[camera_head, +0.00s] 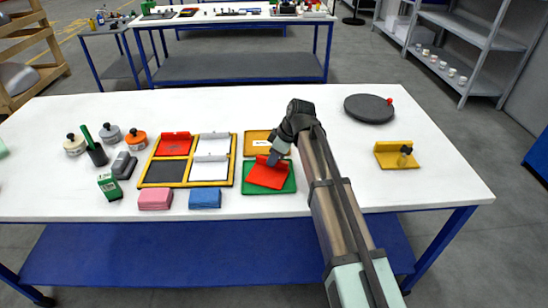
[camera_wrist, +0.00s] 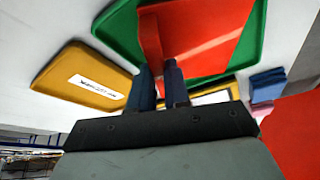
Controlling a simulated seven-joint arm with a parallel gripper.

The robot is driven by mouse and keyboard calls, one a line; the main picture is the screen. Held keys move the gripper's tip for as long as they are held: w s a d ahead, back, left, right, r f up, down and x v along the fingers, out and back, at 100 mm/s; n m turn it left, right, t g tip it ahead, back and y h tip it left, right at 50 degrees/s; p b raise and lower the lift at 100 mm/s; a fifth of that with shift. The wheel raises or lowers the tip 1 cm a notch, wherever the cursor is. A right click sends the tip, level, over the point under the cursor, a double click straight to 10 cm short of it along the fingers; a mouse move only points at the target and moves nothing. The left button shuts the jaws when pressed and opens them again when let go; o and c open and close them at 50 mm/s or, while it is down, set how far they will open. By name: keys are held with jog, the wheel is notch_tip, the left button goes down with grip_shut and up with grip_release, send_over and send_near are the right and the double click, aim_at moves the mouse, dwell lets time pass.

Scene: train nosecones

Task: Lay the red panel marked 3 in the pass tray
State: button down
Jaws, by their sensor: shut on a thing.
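My gripper (camera_head: 274,156) is shut on the upright tab of a red panel (camera_head: 268,175). In the wrist view the two dark fingers (camera_wrist: 162,84) close on this tab, and the panel's flat red face (camera_wrist: 207,30) spreads beyond. The panel is over the green tray (camera_head: 287,185), turned at an angle to its sides; I cannot tell if it touches the tray floor. No number is readable on it. The green tray shows around the panel in the wrist view (camera_wrist: 118,28); no label is visible on it. A second red panel (camera_head: 173,143) lies in the yellow-framed holder's back left compartment.
An orange-yellow tray (camera_head: 258,136) with a white label stands just behind the green tray. The yellow-framed holder (camera_head: 236,160) stands left, with pale panels and a dark bare compartment. Pink (camera_head: 155,199) and blue (camera_head: 205,198) blocks lie in front. The table's right front is clear.

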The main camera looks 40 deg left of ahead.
jog(key=shift+f, duration=0.15)
jog(key=c, duration=1.1)
grip_release()
jog(key=v, duration=1.2)
